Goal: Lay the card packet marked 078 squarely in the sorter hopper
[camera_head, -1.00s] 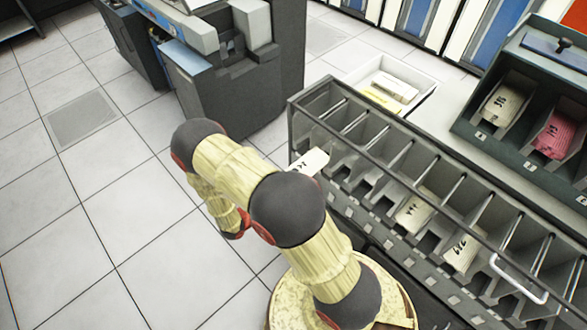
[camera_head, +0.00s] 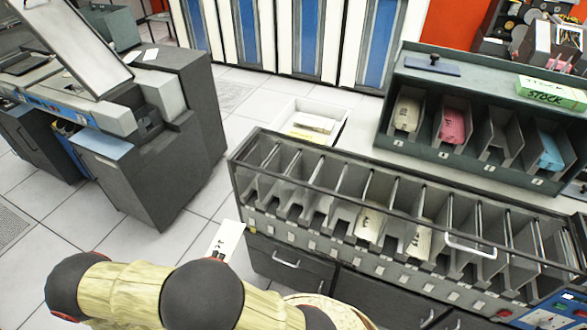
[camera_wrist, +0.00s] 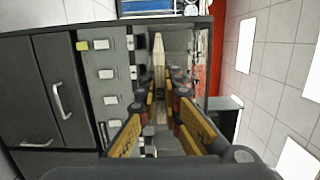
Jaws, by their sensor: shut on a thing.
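A cream card packet (camera_head: 223,242) with dark marks, too small to read, sticks out beyond my arm in the head view, off the sorter's near left corner. The wrist view shows the packet (camera_wrist: 158,50) nearly edge-on between the fingers. My gripper (camera_wrist: 160,88) is shut on it; the head view hides the fingers behind my arm. The grey sorter (camera_head: 300,238) has a long row of open pockets. Two cream packets, one (camera_head: 368,222) and another (camera_head: 418,240), lie in middle pockets. I cannot tell which part is the hopper.
A white tray (camera_head: 338,138) with pale packets stands behind the sorter. A dark green rack (camera_head: 393,128) holds cream, pink and blue packets, with a green STOCK box (camera_head: 550,94) on top. A grey machine (camera_head: 190,125) stands left. Floor between is clear.

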